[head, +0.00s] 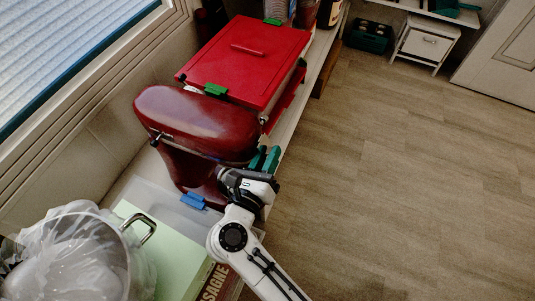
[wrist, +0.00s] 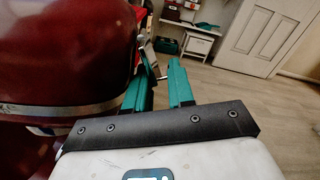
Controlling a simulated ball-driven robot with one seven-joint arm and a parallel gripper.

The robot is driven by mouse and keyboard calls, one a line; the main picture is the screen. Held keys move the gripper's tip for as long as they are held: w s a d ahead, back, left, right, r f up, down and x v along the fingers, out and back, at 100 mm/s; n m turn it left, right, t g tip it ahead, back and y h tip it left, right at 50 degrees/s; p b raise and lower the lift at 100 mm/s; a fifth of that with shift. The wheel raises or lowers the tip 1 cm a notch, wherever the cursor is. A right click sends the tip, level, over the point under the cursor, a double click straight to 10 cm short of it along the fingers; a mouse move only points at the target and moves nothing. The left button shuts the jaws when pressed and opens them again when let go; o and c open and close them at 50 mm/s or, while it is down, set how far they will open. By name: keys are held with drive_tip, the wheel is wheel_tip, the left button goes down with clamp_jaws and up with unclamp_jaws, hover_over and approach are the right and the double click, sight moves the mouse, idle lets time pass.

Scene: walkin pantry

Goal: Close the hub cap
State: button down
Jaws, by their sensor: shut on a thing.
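A dark red stand mixer (head: 195,120) stands on the counter, and its curved head fills the left of the wrist view (wrist: 55,60). My gripper (head: 265,155) is at the right end of the mixer, just below its head. In the wrist view my gripper's teal fingers (wrist: 160,68) reach forward beside the mixer's silver band. A small silver part, seemingly the hub cap (wrist: 150,60), shows at the fingertips, and the jaws are shut on it with a gap between them. How far the cap stands open is too small to tell. In the head view the fingers partly hide this spot.
A red lidded bin (head: 247,60) with green clips stands behind the mixer. A metal pot (head: 127,258) with a plastic bag and a lasagne box (head: 217,284) are at the front left. A blue clip (head: 193,201) lies near the mixer base. The floor at right is clear.

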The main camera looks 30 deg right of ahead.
drive_tip(key=c, duration=1.1)
unclamp_jaws()
